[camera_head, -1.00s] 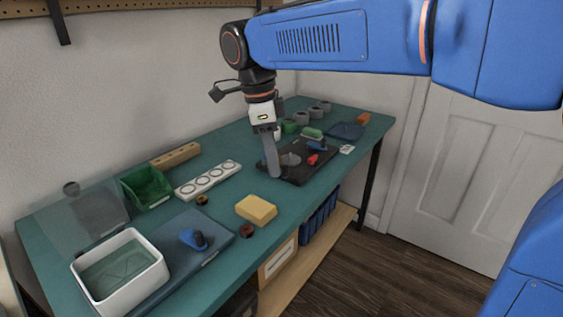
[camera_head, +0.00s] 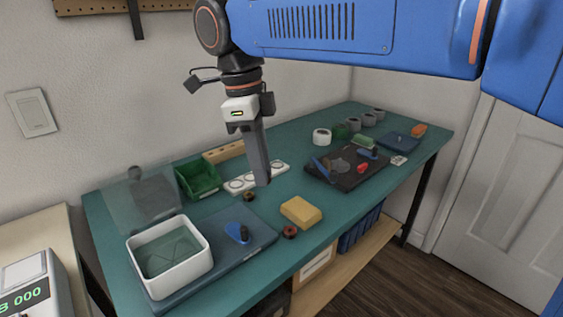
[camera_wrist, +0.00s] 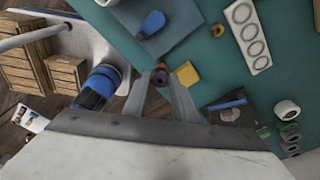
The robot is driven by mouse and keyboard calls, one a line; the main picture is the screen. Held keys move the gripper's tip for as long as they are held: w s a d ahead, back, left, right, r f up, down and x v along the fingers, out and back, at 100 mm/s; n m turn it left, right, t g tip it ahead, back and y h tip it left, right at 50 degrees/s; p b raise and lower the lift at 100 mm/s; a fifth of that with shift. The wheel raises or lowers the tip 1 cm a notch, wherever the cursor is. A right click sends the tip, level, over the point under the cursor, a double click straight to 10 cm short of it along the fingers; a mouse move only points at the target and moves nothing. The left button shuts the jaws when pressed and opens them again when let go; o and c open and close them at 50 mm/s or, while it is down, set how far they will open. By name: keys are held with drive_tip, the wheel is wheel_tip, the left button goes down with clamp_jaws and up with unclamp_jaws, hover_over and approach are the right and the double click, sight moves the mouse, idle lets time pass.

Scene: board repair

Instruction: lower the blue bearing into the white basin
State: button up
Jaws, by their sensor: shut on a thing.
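The white basin (camera_head: 196,279) stands open at the front left of the green table, with greenish liquid inside. Only its edge shows at the top of the wrist view (camera_wrist: 105,2). My gripper (camera_head: 262,183) hangs pointing down above the table, right of and behind the basin, in front of the white holed strip. In the wrist view its fingers are shut on a small dark part (camera_wrist: 160,79). I take this to be the blue bearing, but its colour is unclear and the fingers mostly hide it in the head view.
A blue-grey mat (camera_head: 262,243) with a blue, black-tipped thing (camera_head: 237,232) adjoins the basin. A clear raised lid (camera_head: 135,200) stands behind it. A green bin (camera_head: 198,180), red ring (camera_head: 290,231), dark ring (camera_head: 249,196) and yellow sponge (camera_head: 301,212) are nearby.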

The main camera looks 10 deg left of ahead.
drive_tip(key=s+a+f, duration=0.2)
drive_tip(key=s+a, duration=1.1)
drive_tip(key=a, duration=0.3)
drive_tip(key=shift+s, duration=0.2)
drive_tip(key=shift+f, duration=0.15)
idle(0.4)
drive_tip(key=shift+f, duration=2.65)
